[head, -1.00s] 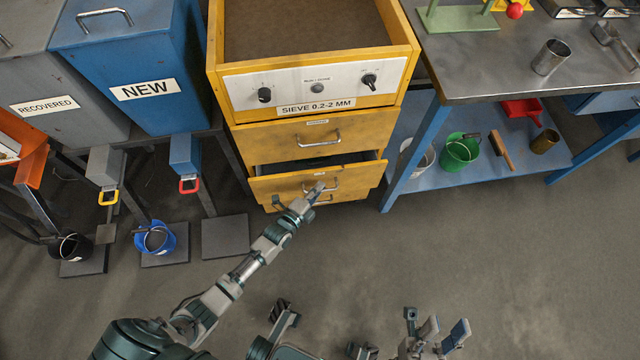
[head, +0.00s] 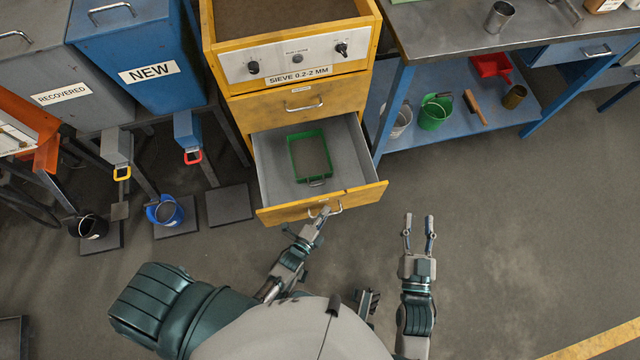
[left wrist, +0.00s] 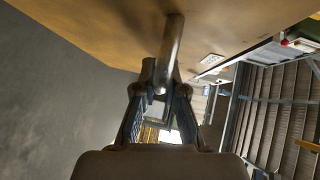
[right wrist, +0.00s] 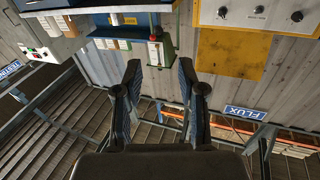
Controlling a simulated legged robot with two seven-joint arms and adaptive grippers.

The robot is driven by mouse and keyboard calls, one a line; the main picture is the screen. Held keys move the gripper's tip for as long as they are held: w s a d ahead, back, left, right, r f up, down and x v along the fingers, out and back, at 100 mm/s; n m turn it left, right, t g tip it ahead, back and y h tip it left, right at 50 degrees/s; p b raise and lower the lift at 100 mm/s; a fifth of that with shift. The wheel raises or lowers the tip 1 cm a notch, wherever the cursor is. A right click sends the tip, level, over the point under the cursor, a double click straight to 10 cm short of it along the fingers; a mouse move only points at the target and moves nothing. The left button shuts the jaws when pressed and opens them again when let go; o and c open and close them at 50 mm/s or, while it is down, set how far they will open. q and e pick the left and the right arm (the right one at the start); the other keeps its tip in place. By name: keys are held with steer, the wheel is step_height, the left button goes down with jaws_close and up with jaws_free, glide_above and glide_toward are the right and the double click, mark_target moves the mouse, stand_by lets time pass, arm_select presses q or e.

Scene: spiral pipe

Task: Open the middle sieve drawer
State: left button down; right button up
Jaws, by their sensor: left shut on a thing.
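The yellow sieve cabinet (head: 291,85) stands at the upper middle of the head view. Its middle drawer (head: 272,213) is pulled far out, showing a grey inside with a green-framed sieve tray (head: 310,155) in it. My left gripper (head: 323,213) is at the drawer's front handle. In the left wrist view my left gripper (left wrist: 160,88) is shut on the metal handle (left wrist: 171,50), close under the yellow drawer front. My right gripper (head: 419,220) is open and empty, to the right of the drawer and apart from it.
A closed upper drawer (head: 290,103) sits above the open one. The workbench (head: 455,45) with a lower shelf of buckets stands to the right. Blue and grey bins (head: 135,65) and small buckets (head: 165,212) are at the left. The floor at right is clear.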

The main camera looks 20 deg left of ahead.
arm_select(q)
steer(key=s+d, duration=0.2)
steer(key=s, duration=0.1)
steer(key=shift+s+d+p, duration=0.2)
steer(key=shift+s+p, duration=0.1)
steer(key=c, duration=1.2)
jaws_free()
steer(key=shift+a, duration=0.15)
steer(key=shift+c, duration=0.2)
arm_select(e)
steer(key=shift+a+f+g, duration=0.35)
steer(key=shift+f+g, duration=0.35)
steer(key=shift+f, duration=0.2)
arm_select(q)
steer(key=shift+s, duration=0.1)
steer(key=v, duration=1.1)
steer(key=shift+s+a, duration=0.15)
steer(key=shift+s, duration=0.2)
arm_select(e)
steer(key=shift+d, duration=0.1)
